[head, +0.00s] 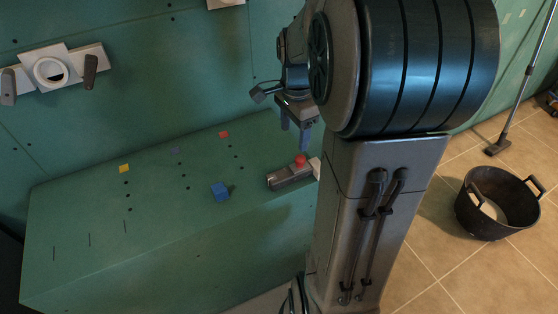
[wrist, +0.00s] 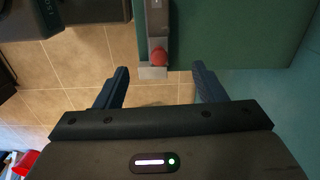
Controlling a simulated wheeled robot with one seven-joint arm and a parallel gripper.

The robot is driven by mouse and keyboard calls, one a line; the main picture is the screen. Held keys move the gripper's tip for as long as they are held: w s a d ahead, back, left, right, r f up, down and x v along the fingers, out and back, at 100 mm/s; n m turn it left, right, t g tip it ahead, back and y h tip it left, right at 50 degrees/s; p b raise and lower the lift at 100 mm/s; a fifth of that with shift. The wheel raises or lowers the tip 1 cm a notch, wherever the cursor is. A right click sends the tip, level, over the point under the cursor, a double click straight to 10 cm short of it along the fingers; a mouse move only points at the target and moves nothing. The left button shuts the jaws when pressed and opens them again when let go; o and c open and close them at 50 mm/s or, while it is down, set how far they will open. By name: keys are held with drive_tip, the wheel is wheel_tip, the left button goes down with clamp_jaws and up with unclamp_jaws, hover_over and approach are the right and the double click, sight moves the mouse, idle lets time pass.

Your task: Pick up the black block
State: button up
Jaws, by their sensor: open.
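I cannot make out a plain black block in either view. The nearest match is a dark grey, oblong box (head: 290,177) with a red knob (head: 300,160) on top, at the right end of the green bench. The box also shows at the top of the wrist view (wrist: 157,18), with its red knob (wrist: 158,56). My gripper (head: 295,137) is above the bench, over the box's end. In the wrist view its two fingers (wrist: 160,72) are apart with nothing between them, and the knob lies just beyond them.
A blue block (head: 220,191) stands on the green bench (head: 180,235), left of the box. Yellow (head: 124,169) and red (head: 224,134) squares lie behind. White fittings (head: 50,70) are on the wall. A black tub (head: 490,205) stands on the tiled floor at right.

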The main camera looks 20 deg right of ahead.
sight(292, 169)
drive_tip(key=shift+m, duration=0.3)
drive_tip(key=f, duration=0.8)
drive_tip(key=shift+w+d+f+b, duration=0.1)
drive_tip(key=shift+d+f+b, duration=0.1)
drive_tip(key=shift+f+b, duration=0.2)
drive_tip(key=shift+s+a+f, duration=0.1)
drive_tip(key=shift+a+f, duration=0.1)
drive_tip(key=shift+f, duration=1.15)
drive_tip(key=shift+s+a+f, duration=0.1)
drive_tip(key=shift+a+f, duration=0.05)
drive_tip(key=shift+f, duration=1.2)
drive_tip(key=shift+c, duration=0.3)
drive_tip(key=c, duration=1)
drive_tip(key=shift+c, duration=0.5)
drive_tip(key=shift+r, duration=0.15)
